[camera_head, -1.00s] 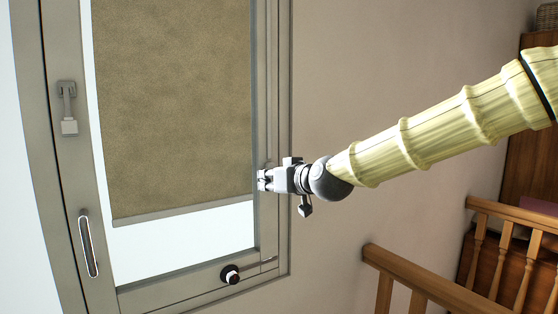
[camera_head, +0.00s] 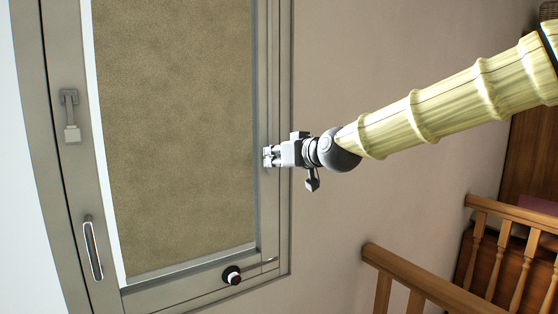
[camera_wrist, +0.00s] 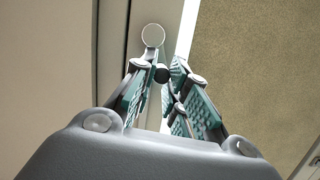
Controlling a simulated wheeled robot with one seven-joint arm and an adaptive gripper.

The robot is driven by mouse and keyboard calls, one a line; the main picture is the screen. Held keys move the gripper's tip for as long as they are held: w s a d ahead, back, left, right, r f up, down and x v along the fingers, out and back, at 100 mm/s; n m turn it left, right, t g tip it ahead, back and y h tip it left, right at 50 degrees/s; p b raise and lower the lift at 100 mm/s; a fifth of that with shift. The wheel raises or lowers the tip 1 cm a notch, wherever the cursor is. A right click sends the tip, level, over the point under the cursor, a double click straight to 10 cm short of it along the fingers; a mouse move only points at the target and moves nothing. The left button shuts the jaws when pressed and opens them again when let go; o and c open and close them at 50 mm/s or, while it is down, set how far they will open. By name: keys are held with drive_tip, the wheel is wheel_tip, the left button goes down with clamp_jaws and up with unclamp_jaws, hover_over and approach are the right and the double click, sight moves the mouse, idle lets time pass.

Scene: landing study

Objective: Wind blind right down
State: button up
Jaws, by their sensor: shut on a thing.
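The brown blind (camera_head: 175,140) hangs over the window, with its pale bottom bar (camera_head: 190,264) at the lower edge of the pane, close to the bottom frame. No bright pane shows under it. My gripper (camera_head: 268,157) is at the window's right frame, beside the blind. In the wrist view, my gripper (camera_wrist: 165,80) is shut on a small dark knob (camera_wrist: 162,73), mostly hidden by the fingers. A round pale disc (camera_wrist: 153,35) sits just beyond it on the frame; these look like parts of the blind's winder. The blind also shows at the right of the wrist view (camera_wrist: 250,70).
A dark round knob with a thin rod (camera_head: 232,275) is on the bottom frame. A latch (camera_head: 70,115) and a long handle (camera_head: 93,248) are on the left frame. A wooden railing (camera_head: 430,285) stands at the lower right. The wall between is clear.

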drive_tip(key=shift+w+d, duration=0.4)
drive_tip(key=shift+d, duration=0.1)
drive_tip(key=o, duration=0.9)
drive_tip(key=shift+f, duration=0.1)
drive_tip(key=shift+a, duration=0.1)
drive_tip(key=shift+s, duration=0.1)
drive_tip(key=shift+f+b+v, duration=0.2)
drive_tip(key=shift+f+v, duration=0.05)
drive_tip(key=shift+v, duration=0.75)
drive_tip(key=shift+f+b+v, duration=0.2)
drive_tip(key=shift+b+v, duration=0.05)
drive_tip(key=shift+v, duration=0.7)
drive_tip(key=shift+f+b+v, duration=0.2)
drive_tip(key=shift+f+v, duration=0.05)
drive_tip(key=shift+v, duration=0.75)
drive_tip(key=shift+s, duration=0.1)
